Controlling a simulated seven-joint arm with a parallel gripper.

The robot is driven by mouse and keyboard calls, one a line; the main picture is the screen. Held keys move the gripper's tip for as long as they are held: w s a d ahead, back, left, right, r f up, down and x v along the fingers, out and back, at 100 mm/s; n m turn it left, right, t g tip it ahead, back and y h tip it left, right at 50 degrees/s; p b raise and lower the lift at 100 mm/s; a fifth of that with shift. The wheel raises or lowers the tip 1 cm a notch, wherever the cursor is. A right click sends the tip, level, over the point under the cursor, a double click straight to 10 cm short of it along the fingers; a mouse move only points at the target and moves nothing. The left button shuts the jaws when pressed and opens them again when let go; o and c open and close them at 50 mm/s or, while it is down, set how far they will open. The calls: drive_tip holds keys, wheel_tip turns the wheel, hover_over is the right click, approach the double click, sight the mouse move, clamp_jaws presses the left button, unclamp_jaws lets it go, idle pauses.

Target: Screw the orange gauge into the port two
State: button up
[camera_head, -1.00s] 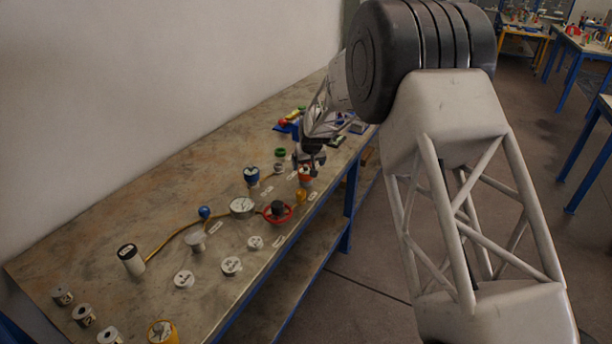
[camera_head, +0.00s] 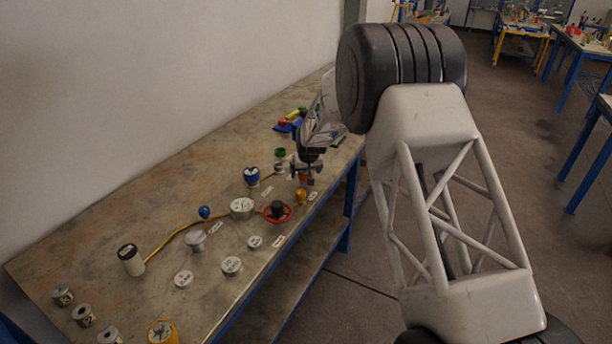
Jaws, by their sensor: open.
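The orange gauge (camera_head: 317,171) stands on the bench towards its far right part, mostly hidden by my gripper. My gripper (camera_head: 306,173) points down at it, open, with its dark fingers beside or around the gauge; I cannot tell if they touch it. Several grey cylindrical ports stand at the near left corner of the bench. The middle one (camera_head: 84,315) appears to carry a 2, and the one behind it (camera_head: 63,297) appears to carry a 3.
A blue gauge (camera_head: 251,176), a red handwheel (camera_head: 277,211), a yellow ball-like part (camera_head: 300,196) and a white cylinder (camera_head: 131,259) stand on the bench (camera_head: 110,228). A yellow gauge (camera_head: 162,332) is at the near edge. Several flat grey discs lie mid-bench.

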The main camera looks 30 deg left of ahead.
drive_tip(key=shift+c, duration=0.3)
drive_tip(key=c, duration=1.1)
drive_tip(key=shift+r, duration=0.1)
drive_tip(key=shift+r, duration=1.6)
drive_tip(key=shift+s+d+r, duration=0.15)
drive_tip(key=shift+s+d, duration=0.1)
drive_tip(key=s+d, duration=0.3)
drive_tip(key=s, duration=0.1)
drive_tip(key=s+d+r, duration=0.1)
drive_tip(key=s+d, duration=0.2)
drive_tip(key=s, duration=0.1)
drive_tip(key=s+d, duration=0.3)
drive_tip(key=s, duration=0.1)
drive_tip(key=shift+d+r, duration=0.2)
drive_tip(key=shift+d, duration=0.1)
